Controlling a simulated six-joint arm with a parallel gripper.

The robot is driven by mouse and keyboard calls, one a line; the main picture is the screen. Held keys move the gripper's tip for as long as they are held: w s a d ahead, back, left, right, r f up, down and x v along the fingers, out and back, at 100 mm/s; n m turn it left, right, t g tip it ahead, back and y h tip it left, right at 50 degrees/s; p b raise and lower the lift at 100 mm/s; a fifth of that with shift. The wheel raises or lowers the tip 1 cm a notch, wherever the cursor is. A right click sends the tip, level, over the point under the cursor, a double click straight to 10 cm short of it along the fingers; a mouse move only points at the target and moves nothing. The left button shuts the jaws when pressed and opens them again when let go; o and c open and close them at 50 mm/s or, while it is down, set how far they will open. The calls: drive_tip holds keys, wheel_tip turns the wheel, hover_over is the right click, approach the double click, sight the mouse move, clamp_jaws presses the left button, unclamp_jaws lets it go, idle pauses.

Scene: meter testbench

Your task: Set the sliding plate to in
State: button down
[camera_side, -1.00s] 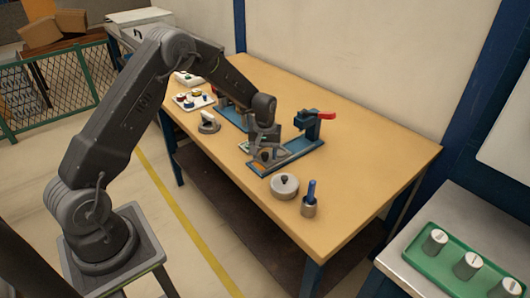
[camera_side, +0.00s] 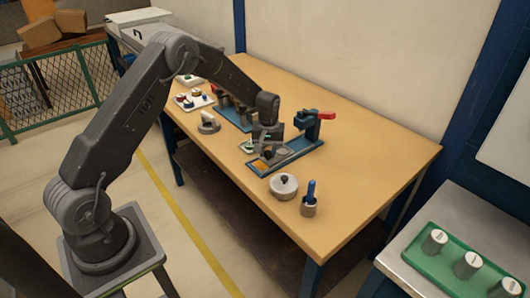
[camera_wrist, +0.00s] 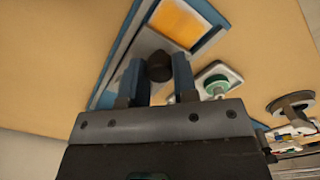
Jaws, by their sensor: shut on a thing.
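The sliding plate (camera_wrist: 143,47) is a grey metal plate with a dark round knob (camera_wrist: 160,67). It lies on a long blue base (camera_side: 308,152) on the bench. My gripper (camera_side: 266,153) is low over this base. In the wrist view its two blue-grey fingers (camera_wrist: 158,72) are shut on the knob, one on each side. An orange patch (camera_wrist: 182,22) shows on the base beyond the plate; it also shows at the near end of the base in the side view (camera_side: 259,166). My gripper hides part of the plate in the side view.
A blue clamp with a red handle (camera_side: 325,115) stands at the base's far end. A white switch box with a green button (camera_wrist: 217,82) sits beside the base. The bench's right side is clear.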

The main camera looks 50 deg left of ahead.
sight(277, 155)
drive_tip(key=shift+w, duration=1.85)
drive_tip(key=c, duration=0.9)
unclamp_jaws()
wheel_tip(277, 155, up, 14)
drive_tip(key=shift+f, duration=0.1)
